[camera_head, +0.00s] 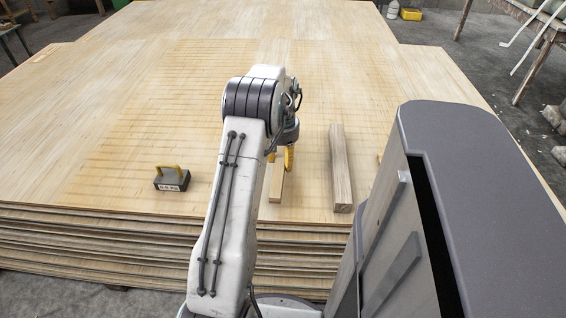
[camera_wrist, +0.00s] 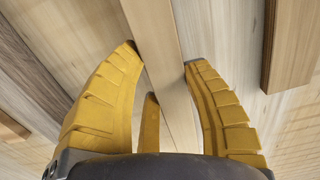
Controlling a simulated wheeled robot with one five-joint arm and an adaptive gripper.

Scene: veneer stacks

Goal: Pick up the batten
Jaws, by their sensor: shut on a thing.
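The batten (camera_head: 276,184) is a narrow, pale wooden strip at the near part of the veneer stack. Its near end shows below my gripper (camera_head: 281,160), and the arm hides its far part.
A thicker wooden beam (camera_head: 341,170) lies just right of the batten. A dark block with a yellow handle (camera_head: 172,179) stands to the left. The wide veneer stack (camera_head: 110,120) has its layered front edge (camera_head: 100,245) close by. Its far left area is mostly clear.

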